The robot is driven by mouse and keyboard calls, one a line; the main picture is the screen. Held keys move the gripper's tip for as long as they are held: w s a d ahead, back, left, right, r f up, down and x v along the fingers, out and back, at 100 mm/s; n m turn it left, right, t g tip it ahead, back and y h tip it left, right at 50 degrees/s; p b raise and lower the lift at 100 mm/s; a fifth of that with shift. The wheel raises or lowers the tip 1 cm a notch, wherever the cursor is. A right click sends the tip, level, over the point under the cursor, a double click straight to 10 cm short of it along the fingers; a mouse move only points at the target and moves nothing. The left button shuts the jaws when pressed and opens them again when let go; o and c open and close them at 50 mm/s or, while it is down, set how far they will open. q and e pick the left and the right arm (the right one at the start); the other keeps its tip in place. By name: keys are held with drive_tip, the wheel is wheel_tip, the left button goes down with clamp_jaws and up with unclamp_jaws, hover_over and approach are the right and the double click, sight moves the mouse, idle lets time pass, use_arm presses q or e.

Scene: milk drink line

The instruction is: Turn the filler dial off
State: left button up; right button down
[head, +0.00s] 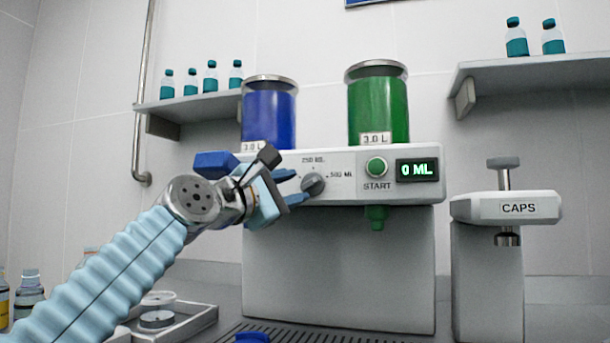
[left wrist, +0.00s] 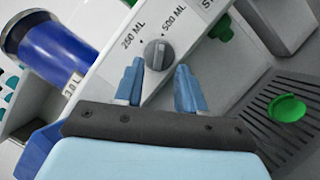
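The filler dial (head: 313,184) is a grey knob on the front panel of the white filler (head: 340,270). Labels for 250 ML and 500 ML show around it; I cannot tell for sure which mark it points at. The dial also shows in the left wrist view (left wrist: 157,55), just beyond and between my fingertips. My left gripper (head: 296,187) is open, its two blue fingers (left wrist: 160,82) apart with nothing between them. It is just left of the dial and appears apart from it. The gripper hides the panel's left part. My right gripper is not in view.
A green START button (head: 376,167) and a display reading 0 ML (head: 417,170) are right of the dial. Blue (head: 269,115) and green (head: 378,105) tanks stand on top. A green nozzle (head: 377,217) hangs below. A CAPS machine (head: 505,208) stands right.

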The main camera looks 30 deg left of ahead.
sight(310, 183)
use_arm(q)
drive_tip(key=p+x, duration=0.1)
drive_tip(key=x, duration=0.3)
drive_tip(key=shift+w+r, duration=0.1)
drive_tip(key=shift+w, duration=0.05)
clamp_jaws()
